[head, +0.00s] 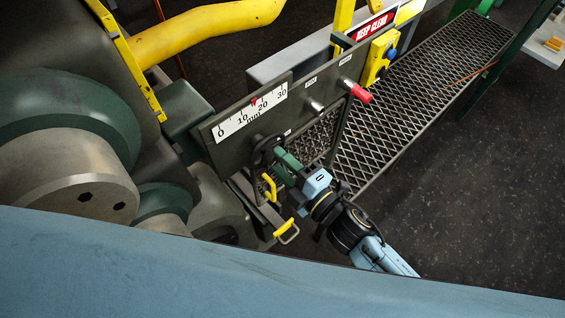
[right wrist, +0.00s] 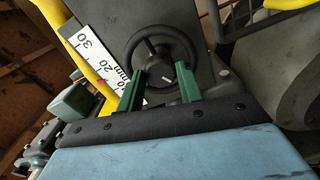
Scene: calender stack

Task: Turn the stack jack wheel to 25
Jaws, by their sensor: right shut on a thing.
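The stack jack wheel (head: 264,146) is a dark round handwheel on the grey panel, below the white scale (head: 236,122) marked 0 to 30 mm. The red pointer (head: 254,101) stands between 10 and 20; its exact reading is too small to tell. My right gripper (head: 283,163) is shut on the wheel. In the right wrist view its green fingers (right wrist: 160,78) lie on either side of the wheel's hub, within the lower rim of the wheel (right wrist: 160,32). The fingers hide part of the rim. My left gripper does not show.
A red-tipped knob (head: 360,94) sticks out of the panel (head: 315,90) to the right. Yellow handles (head: 286,230) hang below the wheel. A mesh walkway (head: 420,90) lies behind. Large rollers (head: 70,170) fill the left. Dark floor at right is clear.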

